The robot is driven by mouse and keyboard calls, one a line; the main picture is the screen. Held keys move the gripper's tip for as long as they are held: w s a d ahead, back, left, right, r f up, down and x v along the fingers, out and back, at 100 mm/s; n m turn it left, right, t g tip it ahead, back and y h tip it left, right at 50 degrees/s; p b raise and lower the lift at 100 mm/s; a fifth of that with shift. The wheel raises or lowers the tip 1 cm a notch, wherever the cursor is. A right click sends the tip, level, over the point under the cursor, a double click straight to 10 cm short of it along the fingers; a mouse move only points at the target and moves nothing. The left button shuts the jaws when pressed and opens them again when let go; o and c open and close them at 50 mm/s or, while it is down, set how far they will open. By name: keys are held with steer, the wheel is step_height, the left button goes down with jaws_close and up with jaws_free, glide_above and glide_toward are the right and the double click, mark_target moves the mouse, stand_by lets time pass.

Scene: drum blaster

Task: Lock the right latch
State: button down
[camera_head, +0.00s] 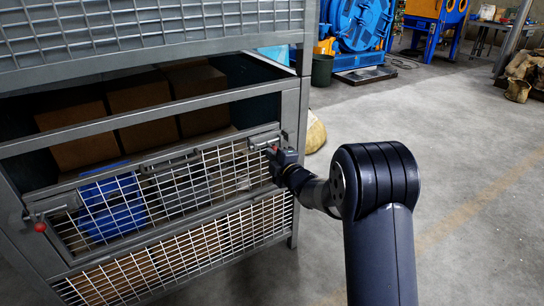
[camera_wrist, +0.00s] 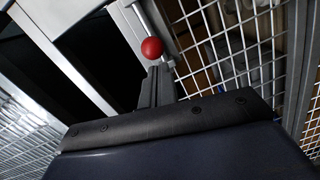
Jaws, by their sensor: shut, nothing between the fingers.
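The right latch (camera_head: 262,141) is a grey metal piece at the upper right corner of the mesh door (camera_head: 215,170). In the wrist view its red ball knob (camera_wrist: 151,48) shows on the end of a light metal part (camera_wrist: 130,20). My gripper (camera_wrist: 157,72) is shut and empty, with its fingertips right beside the knob. I cannot tell whether they touch it. In the head view my gripper (camera_head: 276,158) is at the door's right end and hides part of the latch. The left latch (camera_head: 40,226) also has a red knob, at the door's left end.
The door is part of a grey metal cage (camera_head: 292,110) holding brown boxes (camera_head: 140,95) and a blue object (camera_head: 110,205). A handle (camera_head: 170,160) sits on the door's top rail. Open concrete floor (camera_head: 470,150) lies to the right.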

steer(key=w+d, duration=0.2)
steer(key=d, duration=0.1)
steer(key=shift+w+d, duration=0.2)
steer(key=shift+d, duration=0.05)
stand_by(0.4)
